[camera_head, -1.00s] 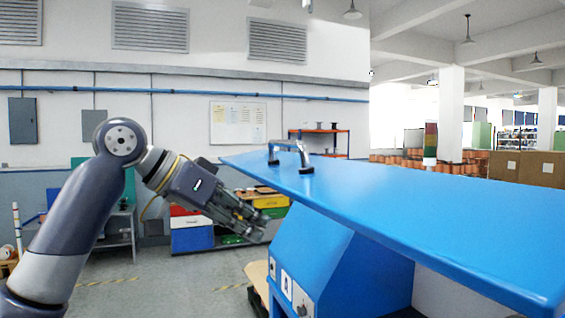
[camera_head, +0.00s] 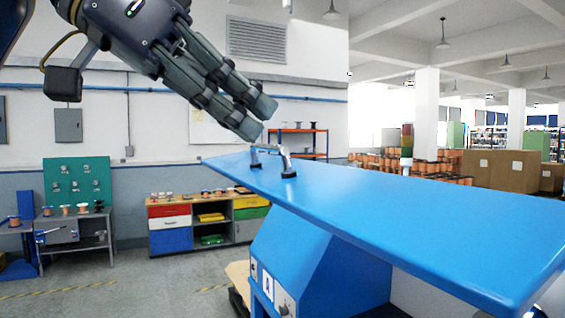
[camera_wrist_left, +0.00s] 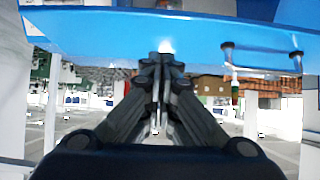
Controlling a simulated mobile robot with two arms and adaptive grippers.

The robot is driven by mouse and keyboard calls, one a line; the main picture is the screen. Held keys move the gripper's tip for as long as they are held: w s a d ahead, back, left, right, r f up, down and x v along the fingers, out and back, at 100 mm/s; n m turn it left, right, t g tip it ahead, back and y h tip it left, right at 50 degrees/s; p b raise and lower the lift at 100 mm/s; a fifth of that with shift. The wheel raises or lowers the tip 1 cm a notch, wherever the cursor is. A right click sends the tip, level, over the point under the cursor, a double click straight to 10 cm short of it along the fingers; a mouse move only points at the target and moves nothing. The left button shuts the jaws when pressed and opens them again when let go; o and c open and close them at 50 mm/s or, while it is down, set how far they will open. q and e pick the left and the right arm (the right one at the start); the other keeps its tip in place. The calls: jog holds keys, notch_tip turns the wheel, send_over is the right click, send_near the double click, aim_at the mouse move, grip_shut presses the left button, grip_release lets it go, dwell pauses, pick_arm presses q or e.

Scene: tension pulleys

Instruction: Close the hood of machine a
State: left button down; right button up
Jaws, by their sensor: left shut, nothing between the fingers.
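The blue hood (camera_head: 400,205) of the machine is a wide, flat panel, raised and tilted across the right half of the head view. A metal handle (camera_head: 280,151) on black feet stands on its top near the far left corner. The blue machine body (camera_head: 312,262) below carries a label (camera_head: 268,285) that looks like an A. My left gripper (camera_head: 257,118) is shut and empty, its fingertips just above and left of the handle, apparently not touching it. In the left wrist view the shut fingertips (camera_wrist_left: 160,62) point toward the blue hood (camera_wrist_left: 130,32). My right gripper is not in view.
A workbench with coloured drawers (camera_head: 190,222) and a grey table with a green board (camera_head: 77,182) stand along the back wall. An orange shelf (camera_head: 300,140) is behind the hood. Cardboard boxes (camera_head: 500,168) are at the far right. The floor at left is open.

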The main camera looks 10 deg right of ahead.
aim_at(321, 196)
pick_arm(q)
jog(key=d+f, duration=0.1)
jog(key=f, duration=0.1)
jog(key=w+d+f+p, duration=0.1)
jog(key=d+f, duration=0.1)
jog(key=d+f+p, duration=0.1)
jog(key=f, duration=0.1)
jog(key=shift+w+d+f, duration=0.15)
jog(key=shift+w+f, duration=0.05)
jog(key=shift+f, duration=0.05)
jog(key=shift+d, duration=0.15)
jog(key=shift+s, duration=0.1)
